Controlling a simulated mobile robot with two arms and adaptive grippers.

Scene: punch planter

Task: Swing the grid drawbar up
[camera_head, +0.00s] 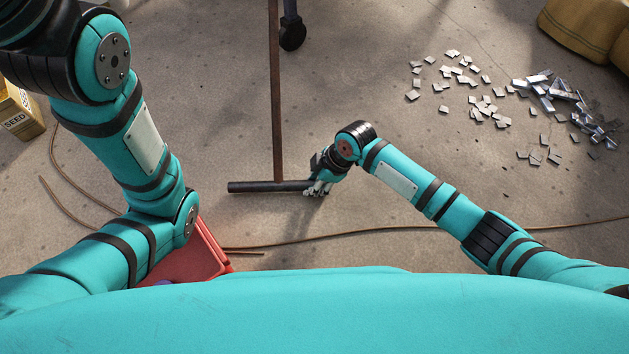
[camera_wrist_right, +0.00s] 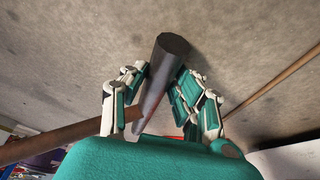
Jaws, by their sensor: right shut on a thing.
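The drawbar is a long thin brown rod (camera_head: 275,90) with a dark crossbar handle (camera_head: 255,187) at its near end. The rod runs from the top of the head view down to the crossbar, forming a T. My right gripper (camera_head: 318,187) is shut on the right part of the crossbar. In the right wrist view the dark bar (camera_wrist_right: 165,65) passes between the fingers of my right gripper (camera_wrist_right: 160,95), and the brown rod (camera_wrist_right: 60,138) joins from the left. My left arm comes in at the left, but its gripper is not visible.
Metal pieces (camera_head: 555,90) and small tags (camera_head: 480,105) lie scattered at the right. A black caster wheel (camera_head: 292,33) stands by the rod's far part. A red container (camera_head: 200,258) is partly behind my left arm. A seed box (camera_head: 18,112) is at the left edge. A brown cord (camera_head: 340,237) crosses the floor.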

